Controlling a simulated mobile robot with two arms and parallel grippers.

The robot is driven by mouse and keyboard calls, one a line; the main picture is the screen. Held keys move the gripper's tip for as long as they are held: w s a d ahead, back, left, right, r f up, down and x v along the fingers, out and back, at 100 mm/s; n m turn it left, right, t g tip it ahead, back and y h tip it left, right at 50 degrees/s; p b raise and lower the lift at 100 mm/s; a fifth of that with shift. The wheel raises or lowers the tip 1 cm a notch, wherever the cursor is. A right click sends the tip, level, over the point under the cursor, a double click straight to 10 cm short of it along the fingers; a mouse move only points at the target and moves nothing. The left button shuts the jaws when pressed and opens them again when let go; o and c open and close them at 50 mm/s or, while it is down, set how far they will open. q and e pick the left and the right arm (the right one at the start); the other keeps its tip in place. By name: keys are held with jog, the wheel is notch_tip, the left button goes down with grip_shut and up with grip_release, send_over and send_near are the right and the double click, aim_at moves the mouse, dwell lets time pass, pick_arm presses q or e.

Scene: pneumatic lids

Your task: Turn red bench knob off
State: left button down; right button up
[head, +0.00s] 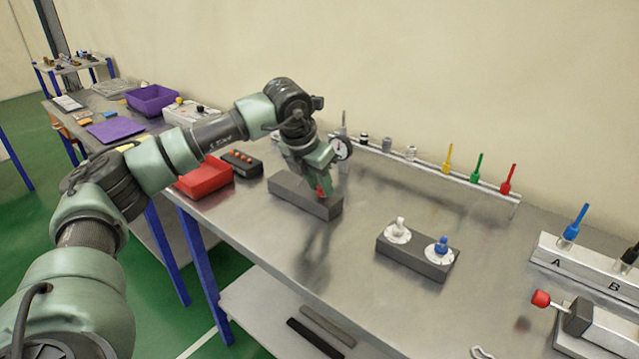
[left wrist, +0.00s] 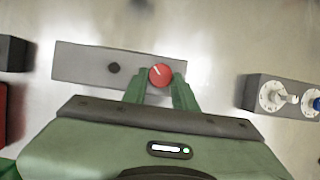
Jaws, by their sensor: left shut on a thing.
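The red bench knob (left wrist: 160,75) is round with a white pointer line and sits on a grey block (left wrist: 80,62) on the metal bench. The pointer tilts toward the upper left in the left wrist view. A small dark round part (left wrist: 113,68) is beside it on the same block. My left gripper (left wrist: 160,82) is shut on the red knob, with a green finger on each side. In the head view my left gripper (head: 322,187) comes down over the right end of the grey block (head: 295,193) and mostly hides the knob. My right gripper is not in view.
Another grey block (head: 415,262) with a white and a blue knob stands to the right. A red bin (head: 203,178) is to the left. A gauge (head: 342,148) and a rail of coloured tools (head: 430,163) stand behind. The bench front is clear.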

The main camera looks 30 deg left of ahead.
pick_arm(q)
jog(key=shift+a, duration=0.1)
jog(key=m+h+p, duration=0.1)
jog(key=m, duration=0.3)
jog(key=shift+a+r+g, duration=0.1)
jog(key=shift+a+g, duration=0.05)
jog(key=shift+g, duration=0.15)
jog(key=m+p, duration=0.1)
jog(key=m, duration=0.1)
jog(key=m+g+h+p, duration=0.1)
jog(key=m, duration=0.1)
jog(key=m+h+p, duration=0.1)
jog(key=m, duration=0.1)
jog(key=shift+w+a+p, duration=0.25)
jog(key=shift+w+p, duration=0.05)
jog(key=shift+w, duration=0.05)
jog(key=m+g, duration=0.1)
jog(key=m, duration=0.1)
jog(key=m+h+p, duration=0.1)
jog(key=shift+w+m+g, duration=0.2)
jog(key=shift+m+g, duration=0.2)
jog(key=shift+w+a+m+g+p, duration=0.15)
jog(key=shift+m+g, duration=0.2)
jog(key=shift+m, duration=0.6)
jog(key=shift+d+m+g+p, duration=0.15)
jog(key=shift+m+g, duration=0.2)
jog(key=shift+m, duration=0.6)
jog(key=shift+a, duration=0.15)
jog(key=c, duration=1.1)
grip_release()
